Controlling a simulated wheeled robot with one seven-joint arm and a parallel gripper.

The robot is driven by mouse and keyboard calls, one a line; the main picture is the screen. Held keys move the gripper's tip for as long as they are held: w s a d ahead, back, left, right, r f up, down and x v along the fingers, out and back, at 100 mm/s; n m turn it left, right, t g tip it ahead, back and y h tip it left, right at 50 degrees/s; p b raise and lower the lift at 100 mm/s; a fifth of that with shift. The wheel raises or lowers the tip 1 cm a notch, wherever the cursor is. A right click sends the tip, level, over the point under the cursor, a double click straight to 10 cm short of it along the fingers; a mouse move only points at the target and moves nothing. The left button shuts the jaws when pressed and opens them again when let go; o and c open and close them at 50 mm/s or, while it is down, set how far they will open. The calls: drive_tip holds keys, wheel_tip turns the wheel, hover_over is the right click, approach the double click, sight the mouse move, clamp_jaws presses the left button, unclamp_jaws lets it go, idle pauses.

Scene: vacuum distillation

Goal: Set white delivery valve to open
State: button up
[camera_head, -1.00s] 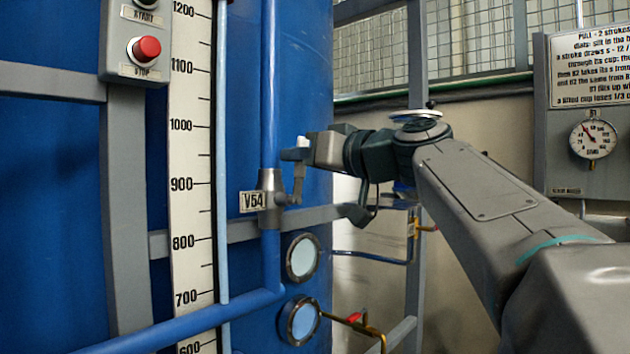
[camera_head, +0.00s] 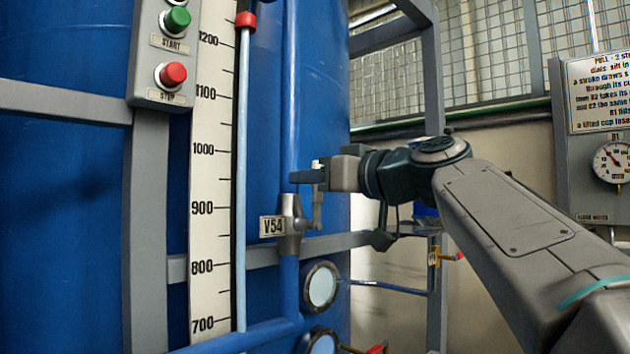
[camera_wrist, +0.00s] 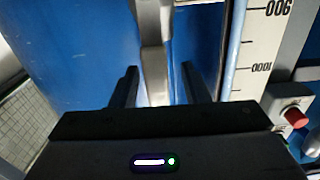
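The V54 valve (camera_head: 290,224) is a grey metal body on a vertical blue pipe, with a V54 plate at its left. Its lever (camera_head: 317,212) stands upright, roughly along the pipe, and has a white upper end. In the wrist view the grey lever (camera_wrist: 153,55) and its white end (camera_wrist: 155,90) lie between my two dark fingers. My gripper (camera_head: 308,176) is at the lever's upper end; in the wrist view my gripper (camera_wrist: 160,85) is open, with gaps showing beside the lever. One finger partly hides the lever in the head view.
A blue tank (camera_head: 75,210) stands behind the valve. A white scale (camera_head: 209,180) and a push-button box (camera_head: 165,52) are to the left. Round sight glasses (camera_head: 321,286) sit below the valve. A gauge panel (camera_head: 590,130) is at the right.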

drive_tip(key=v, duration=1.4)
drive_tip(key=shift+w, duration=0.1)
